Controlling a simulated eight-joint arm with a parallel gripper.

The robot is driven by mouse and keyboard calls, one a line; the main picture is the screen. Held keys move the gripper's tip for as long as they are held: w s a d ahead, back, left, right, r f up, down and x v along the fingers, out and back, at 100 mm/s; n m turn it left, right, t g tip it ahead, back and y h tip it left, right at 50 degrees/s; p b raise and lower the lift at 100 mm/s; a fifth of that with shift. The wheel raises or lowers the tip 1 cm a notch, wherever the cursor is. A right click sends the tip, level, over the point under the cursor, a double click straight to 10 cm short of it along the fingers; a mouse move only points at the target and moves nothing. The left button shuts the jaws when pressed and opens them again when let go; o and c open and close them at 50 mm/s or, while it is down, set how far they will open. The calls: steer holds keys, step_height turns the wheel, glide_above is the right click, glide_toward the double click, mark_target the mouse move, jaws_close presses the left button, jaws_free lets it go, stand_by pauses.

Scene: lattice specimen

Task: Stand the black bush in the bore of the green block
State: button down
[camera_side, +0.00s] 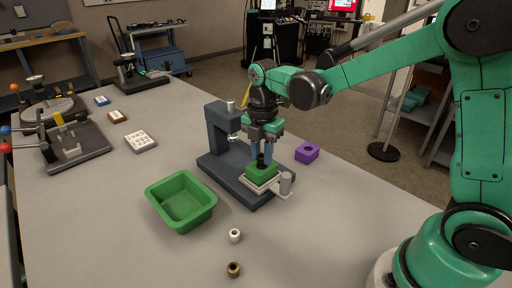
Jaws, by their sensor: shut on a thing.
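The green block (262,174) sits in a pale holder on the base of the dark grey press in the middle of the table. My gripper (262,158) points straight down just above the block. It is shut on the black bush (261,162), a small dark upright shape between the fingers, right at the block's top. The fingers and the small size hide the bore. I cannot tell whether the bush is in the bore or only over it.
The dark grey press (222,130) stands just left of my gripper. A purple block (307,152) with a hole lies to the right. A green bin (181,201) is at the front left. A white bush (235,235) and a brown bush (233,269) stand in front. The right front table is clear.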

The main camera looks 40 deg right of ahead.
mark_target(262, 156)
steer(key=shift+f, duration=0.45)
stand_by(0.4)
steer(key=shift+c, duration=0.6)
jaws_free()
steer(key=shift+r, duration=2.5)
steer(key=shift+r, duration=0.1)
steer(key=shift+r, duration=2.7)
